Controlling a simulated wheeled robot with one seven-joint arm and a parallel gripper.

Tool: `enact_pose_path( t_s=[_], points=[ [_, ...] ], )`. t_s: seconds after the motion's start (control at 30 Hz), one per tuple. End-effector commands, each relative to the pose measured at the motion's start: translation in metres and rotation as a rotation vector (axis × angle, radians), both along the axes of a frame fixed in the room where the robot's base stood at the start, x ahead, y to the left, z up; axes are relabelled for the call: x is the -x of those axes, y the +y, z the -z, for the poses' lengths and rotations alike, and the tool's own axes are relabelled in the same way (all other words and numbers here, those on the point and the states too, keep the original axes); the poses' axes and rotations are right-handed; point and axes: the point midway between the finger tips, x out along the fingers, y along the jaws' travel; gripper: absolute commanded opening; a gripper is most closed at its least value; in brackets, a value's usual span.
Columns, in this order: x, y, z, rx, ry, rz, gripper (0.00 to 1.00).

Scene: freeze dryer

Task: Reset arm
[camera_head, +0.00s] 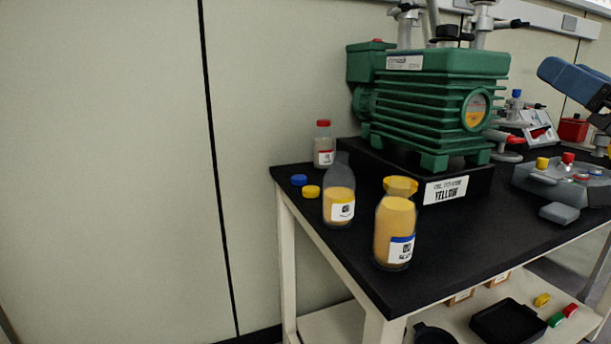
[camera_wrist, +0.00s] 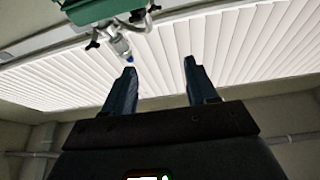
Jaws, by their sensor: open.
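My gripper (camera_wrist: 160,68) shows in the wrist view with its two dark blue fingers apart and nothing between them. It faces pale slatted panels, with part of the green pump above and left of the fingers. No bottle or cap is near the fingertips. A blue shape at the right edge of the head view is cut off, and I cannot tell whether it is part of my arm.
Blue (camera_head: 299,180) and yellow (camera_head: 311,191) caps lie at the left. A grey device (camera_head: 560,180) is right.

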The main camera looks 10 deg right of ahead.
Motion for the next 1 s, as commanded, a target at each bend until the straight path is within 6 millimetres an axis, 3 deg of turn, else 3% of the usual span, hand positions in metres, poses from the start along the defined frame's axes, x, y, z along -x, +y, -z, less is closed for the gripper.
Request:
enact_pose_path(
  t_s=[0.27, 0.53, 0.77, 1.0],
  points=[
    [-0.004, 0.007, 0.044, -0.083, 0.033, 0.025, 0.57],
    [0.001, 0.027, 0.123, -0.198, 0.105, 0.082, 0.57],
    [0.020, 0.050, 0.192, -0.262, 0.183, 0.139, 0.57],
    [0.054, 0.079, 0.258, -0.288, 0.276, 0.192, 0.57]
  ],
)
